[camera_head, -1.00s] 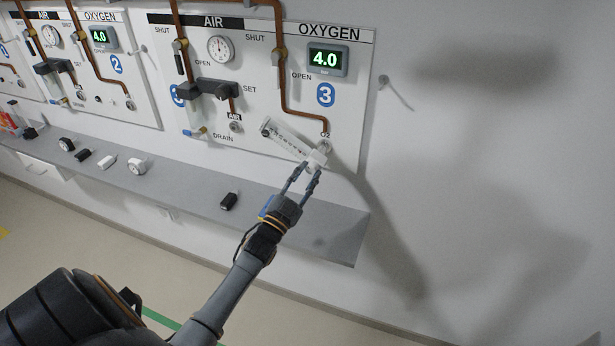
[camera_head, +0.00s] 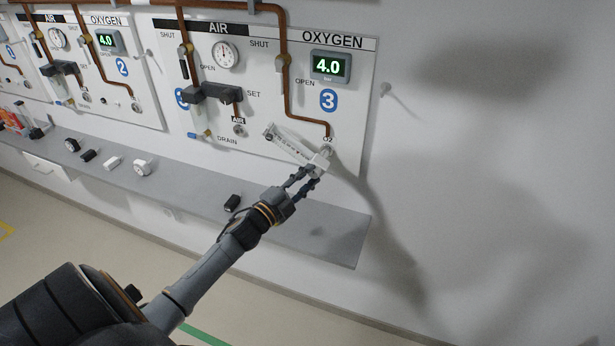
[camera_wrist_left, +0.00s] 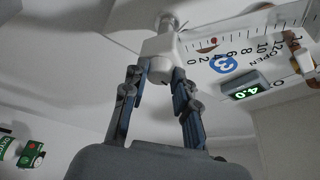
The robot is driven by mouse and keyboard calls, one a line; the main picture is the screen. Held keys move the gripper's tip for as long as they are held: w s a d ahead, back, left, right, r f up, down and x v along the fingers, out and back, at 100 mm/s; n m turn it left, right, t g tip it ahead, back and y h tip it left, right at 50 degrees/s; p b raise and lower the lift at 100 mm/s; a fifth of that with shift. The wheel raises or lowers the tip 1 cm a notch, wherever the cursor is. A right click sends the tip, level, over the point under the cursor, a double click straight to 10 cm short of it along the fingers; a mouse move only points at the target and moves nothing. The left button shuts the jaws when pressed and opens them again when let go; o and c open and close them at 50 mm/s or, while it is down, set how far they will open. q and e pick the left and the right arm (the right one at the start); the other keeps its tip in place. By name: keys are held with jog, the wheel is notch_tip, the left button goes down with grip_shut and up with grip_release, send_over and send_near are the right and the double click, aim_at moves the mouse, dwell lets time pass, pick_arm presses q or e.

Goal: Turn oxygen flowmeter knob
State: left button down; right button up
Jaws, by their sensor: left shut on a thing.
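The oxygen flowmeter (camera_head: 287,143) is a clear tube with a white body at the O2 outlet of panel 3. It lies tilted, its tube pointing up and left. My left gripper (camera_head: 314,177) is shut on the flowmeter's white lower end in the head view. In the left wrist view the fingers (camera_wrist_left: 160,82) close on the white block-shaped part (camera_wrist_left: 161,47), beside the tube's scale (camera_wrist_left: 235,50). A small red mark shows near the scale's low numbers. I cannot tell knob from body for certain. My right gripper is not in view.
A grey shelf (camera_head: 290,230) runs below the panels. The oxygen display (camera_head: 330,66) reads 4.0. The wall right of panel 3 is mostly clear.

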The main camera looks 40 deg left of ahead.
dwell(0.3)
pick_arm(q)
jog(key=c, duration=1)
grip_release()
jog(key=s, duration=0.4)
jog(key=s+a+f, duration=0.1)
jog(key=s, duration=0.7)
jog(key=shift+a+f, duration=0.2)
jog(key=shift+a, duration=0.1)
jog(key=shift+w, duration=0.1)
